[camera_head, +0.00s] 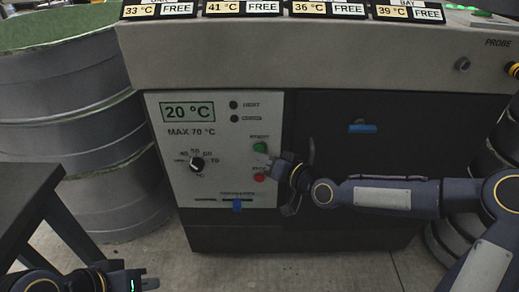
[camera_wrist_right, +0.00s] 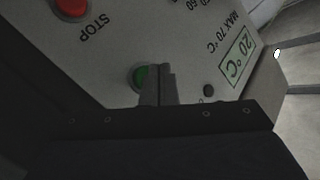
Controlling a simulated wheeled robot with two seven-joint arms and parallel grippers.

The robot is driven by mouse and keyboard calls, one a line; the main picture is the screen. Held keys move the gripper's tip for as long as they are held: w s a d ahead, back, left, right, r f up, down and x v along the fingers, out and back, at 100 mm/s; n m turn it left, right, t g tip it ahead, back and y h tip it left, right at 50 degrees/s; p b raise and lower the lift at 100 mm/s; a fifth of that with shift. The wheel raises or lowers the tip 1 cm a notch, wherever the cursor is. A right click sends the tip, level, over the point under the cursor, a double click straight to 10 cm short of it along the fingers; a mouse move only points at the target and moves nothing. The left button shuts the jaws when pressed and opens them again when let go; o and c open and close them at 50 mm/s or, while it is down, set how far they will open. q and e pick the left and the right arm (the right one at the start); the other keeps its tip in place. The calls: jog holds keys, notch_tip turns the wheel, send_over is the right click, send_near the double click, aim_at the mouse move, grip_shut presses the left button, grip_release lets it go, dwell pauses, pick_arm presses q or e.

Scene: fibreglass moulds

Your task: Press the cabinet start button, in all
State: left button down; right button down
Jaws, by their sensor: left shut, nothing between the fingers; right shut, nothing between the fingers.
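The cabinet's control panel (camera_head: 215,140) faces me, with a green start button (camera_head: 260,147) above a red stop button (camera_head: 259,177). My right gripper (camera_head: 261,160) is shut and empty, its fingertips at the panel just below the green button. In the right wrist view the shut fingers (camera_wrist_right: 158,85) overlap one side of the green button (camera_wrist_right: 140,77); I cannot tell whether they touch it. The red stop button (camera_wrist_right: 72,6) is at the upper left there. My left gripper (camera_head: 140,284) is shut and empty, low at the left, away from the cabinet.
The panel's display (camera_head: 187,112) reads 20 °C, above a black temperature knob (camera_head: 197,164). A dark cabinet door (camera_head: 350,110) with a blue tag is behind my right arm. A large grey drum (camera_head: 75,110) stands at the left, with a dark table (camera_head: 25,205) before it.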

dwell(0.7)
jog(key=shift+w, duration=0.45)
jog(key=shift+w, duration=0.4)
dwell(0.5)
jog(key=shift+s+b, duration=0.1)
jog(key=shift+b, duration=0.2)
jog(key=shift+s, duration=0.75)
jog(key=shift+s+b, duration=0.35)
jog(key=shift+s, duration=2.15)
